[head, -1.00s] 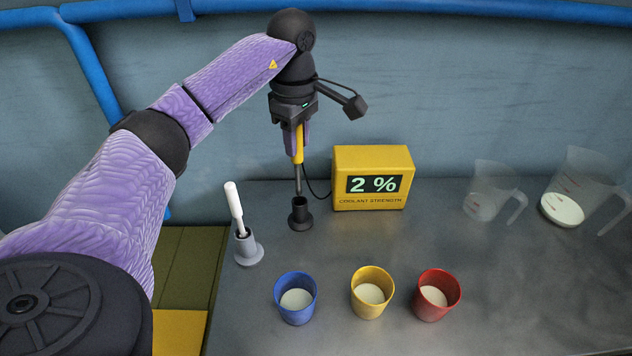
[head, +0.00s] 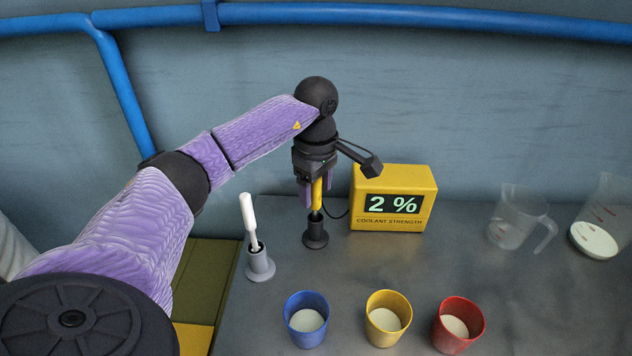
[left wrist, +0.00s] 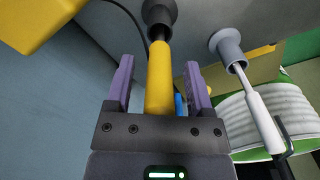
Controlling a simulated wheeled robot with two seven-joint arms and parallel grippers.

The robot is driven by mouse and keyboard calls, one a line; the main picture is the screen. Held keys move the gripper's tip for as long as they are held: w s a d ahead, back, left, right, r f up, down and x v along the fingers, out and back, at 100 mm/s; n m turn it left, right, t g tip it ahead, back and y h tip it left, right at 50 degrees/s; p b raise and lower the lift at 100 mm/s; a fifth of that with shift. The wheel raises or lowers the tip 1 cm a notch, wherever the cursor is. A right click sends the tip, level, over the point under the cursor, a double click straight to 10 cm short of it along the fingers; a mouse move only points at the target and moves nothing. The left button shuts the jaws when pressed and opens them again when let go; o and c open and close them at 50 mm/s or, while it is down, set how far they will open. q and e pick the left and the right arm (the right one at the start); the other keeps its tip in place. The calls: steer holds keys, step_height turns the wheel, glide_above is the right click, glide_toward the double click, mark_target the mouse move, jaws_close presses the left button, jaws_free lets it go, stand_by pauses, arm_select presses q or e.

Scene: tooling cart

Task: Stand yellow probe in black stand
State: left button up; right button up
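The yellow probe (head: 317,193) stands upright, with its dark lower end inside the mouth of the black stand (head: 315,236). In the left wrist view the yellow probe (left wrist: 160,82) also runs into the black stand (left wrist: 159,12). My left gripper (head: 317,201) is around the probe's yellow handle. In the left wrist view the left gripper's fingers (left wrist: 159,86) are apart, with a gap on each side of the handle. The probe's upper end is hidden by the gripper. My right gripper is not in view.
A yellow meter (head: 393,200) reading 2 % stands close right of the black stand. A white probe (head: 248,215) leans in a grey stand (head: 260,265) to the left. Blue (head: 306,318), yellow (head: 388,316) and red (head: 458,325) cups stand in front. Clear jugs (head: 515,222) are far right.

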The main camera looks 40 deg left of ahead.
arm_select(q)
step_height(320, 180, up, 12)
steer(key=p, duration=0.4)
steer(key=shift+f, duration=0.1)
steer(key=shift+r, duration=0.3)
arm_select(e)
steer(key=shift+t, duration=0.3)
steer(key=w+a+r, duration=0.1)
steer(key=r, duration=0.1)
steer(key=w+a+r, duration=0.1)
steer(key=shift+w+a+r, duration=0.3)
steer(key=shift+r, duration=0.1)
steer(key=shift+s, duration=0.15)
arm_select(q)
steer(key=shift+f, duration=0.1)
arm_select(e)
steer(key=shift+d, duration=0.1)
